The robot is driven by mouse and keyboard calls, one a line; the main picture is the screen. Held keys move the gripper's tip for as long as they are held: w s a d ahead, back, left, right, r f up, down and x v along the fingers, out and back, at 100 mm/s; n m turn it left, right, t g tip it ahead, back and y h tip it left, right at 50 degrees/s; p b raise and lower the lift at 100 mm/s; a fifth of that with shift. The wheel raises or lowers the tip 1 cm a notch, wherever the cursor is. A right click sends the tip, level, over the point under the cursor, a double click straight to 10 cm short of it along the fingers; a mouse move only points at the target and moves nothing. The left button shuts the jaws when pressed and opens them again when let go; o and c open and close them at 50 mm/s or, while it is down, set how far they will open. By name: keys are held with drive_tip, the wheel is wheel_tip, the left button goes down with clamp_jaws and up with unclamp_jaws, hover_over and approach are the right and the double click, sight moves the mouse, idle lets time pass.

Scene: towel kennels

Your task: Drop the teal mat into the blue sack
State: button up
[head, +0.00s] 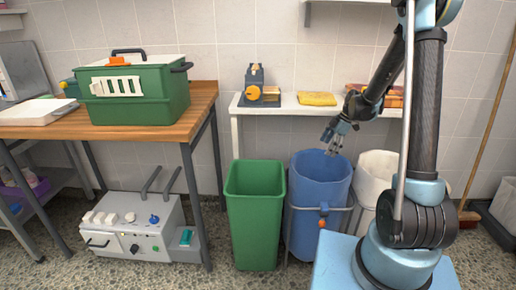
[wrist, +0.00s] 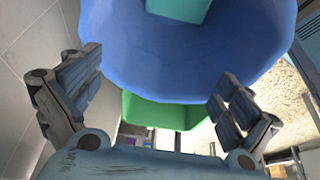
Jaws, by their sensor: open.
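The blue sack (head: 318,205) stands open in a metal frame on the floor, right of the green bin. In the wrist view its rim and inside (wrist: 240,55) fill the upper middle. A teal piece, seemingly the teal mat (wrist: 180,8), shows inside the sack's opening at the top edge of the wrist view, cut off by the frame. I cannot tell whether it rests on the bottom. It is hidden in the head view. My gripper (head: 338,138) is above the sack's mouth. Its fingers are spread wide with nothing between them (wrist: 156,72).
A green bin (head: 255,215) stands left of the sack and a white sack (head: 375,175) right of it. A shelf (head: 290,106) behind holds a yellow cloth (head: 317,99) and a small device (head: 255,85). A wooden table (head: 145,122) with a green case (head: 135,95) is at left.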

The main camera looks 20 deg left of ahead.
drive_tip(key=w+d+r, duration=0.2)
drive_tip(key=d, duration=0.4)
drive_tip(key=w+d+r, duration=0.2)
drive_tip(key=d, duration=0.5)
drive_tip(key=shift+d+r, duration=0.2)
drive_tip(key=shift+r, duration=0.05)
